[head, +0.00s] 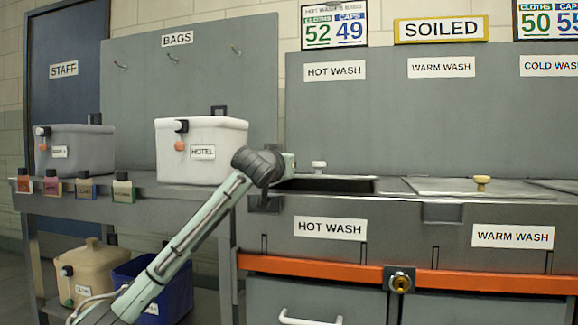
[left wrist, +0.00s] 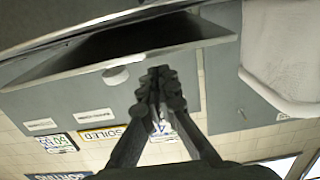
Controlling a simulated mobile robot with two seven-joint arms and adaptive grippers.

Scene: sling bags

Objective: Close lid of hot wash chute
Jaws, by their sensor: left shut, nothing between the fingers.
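The hot wash chute sits in the grey counter below the HOT WASH signs, and its dark opening (head: 335,186) shows in the head view. The grey lid with a white knob (head: 319,166) is at the back of this opening; its exact angle is hard to tell. In the left wrist view the white knob (left wrist: 115,77) is beside the dark opening (left wrist: 130,42). My left gripper (left wrist: 157,78) is shut and empty, its tips close to the lid edge, right of the knob. In the head view my left wrist hides the fingers at the chute's left end.
A white HOTEL container (head: 200,150) stands just left of my wrist and shows in the wrist view (left wrist: 285,60). An orange rail (head: 320,271) runs along the counter front.

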